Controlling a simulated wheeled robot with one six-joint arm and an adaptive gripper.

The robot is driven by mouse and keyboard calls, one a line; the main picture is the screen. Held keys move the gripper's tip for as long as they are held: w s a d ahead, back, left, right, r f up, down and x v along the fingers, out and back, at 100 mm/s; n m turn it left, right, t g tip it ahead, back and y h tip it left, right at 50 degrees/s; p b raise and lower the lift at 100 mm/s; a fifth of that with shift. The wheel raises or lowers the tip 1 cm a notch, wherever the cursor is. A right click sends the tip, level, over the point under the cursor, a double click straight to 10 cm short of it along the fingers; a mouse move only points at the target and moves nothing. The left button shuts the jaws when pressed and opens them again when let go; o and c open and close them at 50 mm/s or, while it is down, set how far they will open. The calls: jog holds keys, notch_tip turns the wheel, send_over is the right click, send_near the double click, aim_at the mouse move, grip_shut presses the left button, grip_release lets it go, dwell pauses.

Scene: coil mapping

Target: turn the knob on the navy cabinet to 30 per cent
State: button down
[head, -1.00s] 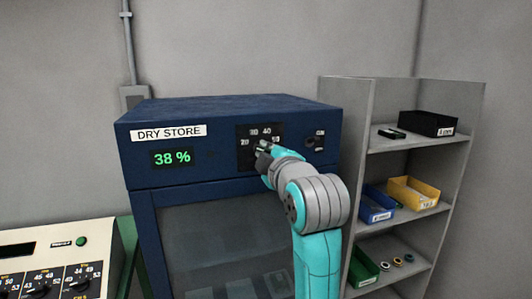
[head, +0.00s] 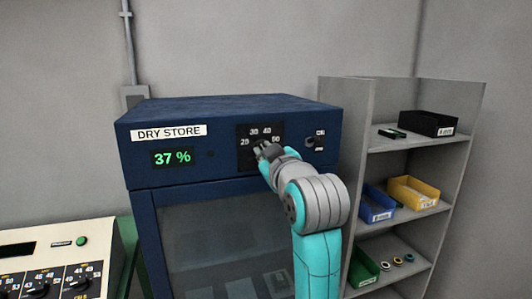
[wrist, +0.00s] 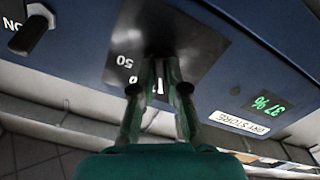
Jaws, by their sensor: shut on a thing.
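The navy cabinet (head: 210,110) carries a DRY STORE label (head: 169,132) and a green display (head: 172,158) reading 37 %. A black dial plate (head: 275,132) with white marks 20, 30, 40 and 50 is on its front. My gripper (head: 262,148) is at the dial and covers most of the knob. In the wrist view, my gripper (wrist: 160,70) has its two fingers closed around the dark knob at the plate (wrist: 205,50). The display also shows 37 % in the wrist view (wrist: 268,104).
An ON switch (head: 315,142) sits right of the dial. A grey shelf (head: 400,145) with bins stands close on the right. A cream panel with dials (head: 50,260) is at the lower left. The wall behind is bare except for a conduit.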

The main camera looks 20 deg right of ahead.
jog(key=shift+m, duration=0.6)
jog(key=c, duration=1.2)
grip_release()
jog(key=s, duration=1.2)
